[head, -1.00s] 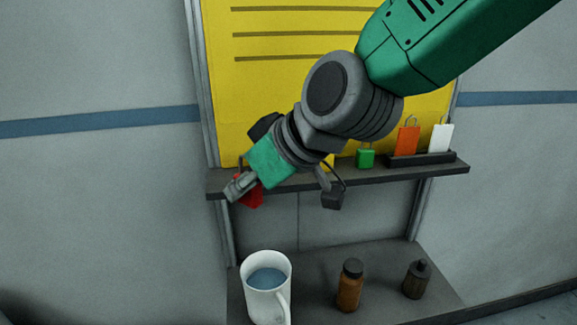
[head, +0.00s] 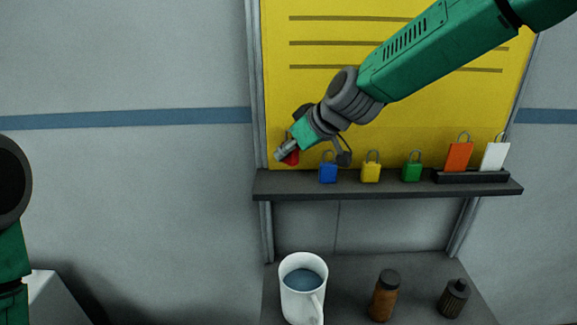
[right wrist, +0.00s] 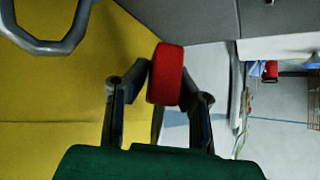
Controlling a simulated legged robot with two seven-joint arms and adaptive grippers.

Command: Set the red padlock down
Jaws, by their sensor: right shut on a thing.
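The red padlock (head: 292,157) is held in my right gripper (head: 284,151) near the left end of the dark shelf (head: 390,190), left of the blue padlock. In the head view it appears above the shelf top, partly hidden by the gripper. In the right wrist view, the red padlock (right wrist: 166,75) sits between the two fingers of the right gripper (right wrist: 160,95), which are shut on it. I cannot tell whether it touches the shelf. My left gripper is out of view; only part of my left arm shows at the left edge.
Blue (head: 328,173), yellow (head: 370,172) and green (head: 412,172) padlocks stand along the shelf. Orange (head: 458,157) and white (head: 495,157) tags stand in a dark holder (head: 472,177). Below are a white mug (head: 302,290), a brown bottle (head: 384,296) and a dark bottle (head: 454,298).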

